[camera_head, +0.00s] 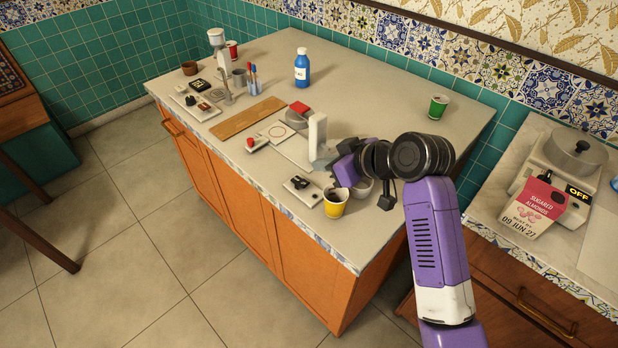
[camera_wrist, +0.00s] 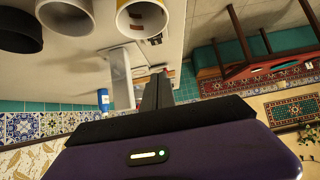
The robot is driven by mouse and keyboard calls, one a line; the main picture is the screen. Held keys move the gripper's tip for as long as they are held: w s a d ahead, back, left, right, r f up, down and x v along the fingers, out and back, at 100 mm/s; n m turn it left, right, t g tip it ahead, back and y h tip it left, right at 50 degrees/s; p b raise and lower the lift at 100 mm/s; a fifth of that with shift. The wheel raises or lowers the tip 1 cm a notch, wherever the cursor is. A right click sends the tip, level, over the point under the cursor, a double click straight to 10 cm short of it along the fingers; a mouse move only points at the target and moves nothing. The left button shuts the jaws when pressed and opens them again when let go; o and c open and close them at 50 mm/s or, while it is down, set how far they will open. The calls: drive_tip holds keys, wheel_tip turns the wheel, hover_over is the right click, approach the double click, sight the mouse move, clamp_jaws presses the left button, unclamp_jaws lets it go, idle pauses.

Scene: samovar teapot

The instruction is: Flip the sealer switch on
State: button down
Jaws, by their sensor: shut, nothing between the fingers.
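A white machine (camera_head: 562,165) with a round grey lid stands on the right counter in the head view. A black sign reading OFF (camera_head: 578,193) is at its front, next to a pink and white sugared almonds pouch. It looks like the sealer; I cannot make out its switch. My gripper (camera_head: 322,162) is over the island counter, far left of this machine, beside an upright white block (camera_head: 317,132). In the wrist view my gripper (camera_wrist: 158,88) has its grey fingers together with nothing between them. The machine does not show in the wrist view.
A yellow cup (camera_head: 335,204), a white bowl (camera_head: 362,188) and a small white box with a black part (camera_head: 302,190) stand close to my gripper. A wooden board (camera_head: 235,118) and a blue bottle (camera_head: 302,68) are farther back. The island's far right is mostly clear.

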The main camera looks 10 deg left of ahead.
hover_over(300, 181)
drive_tip(key=s+d, duration=0.1)
wheel_tip(300, 181, down, 5)
drive_tip(key=shift+s+d+f+p, duration=0.15)
drive_tip(key=shift+s+d+f, duration=0.15)
drive_tip(key=shift+f, duration=0.25)
drive_tip(key=shift+s+d+f+p, duration=0.15)
drive_tip(key=shift+d+f, duration=0.15)
drive_tip(key=shift+f, duration=0.25)
drive_tip(key=shift+s+d+f, duration=0.15)
drive_tip(key=shift+d+f, duration=0.05)
drive_tip(key=shift+f, duration=0.5)
drive_tip(key=shift+s+d+f+b, duration=0.1)
drive_tip(key=shift+d+f+b, duration=0.05)
drive_tip(key=shift+f+b, duration=0.2)
drive_tip(key=shift+f, duration=0.1)
drive_tip(key=shift+r, duration=0.2)
drive_tip(key=shift+r+p, duration=0.7)
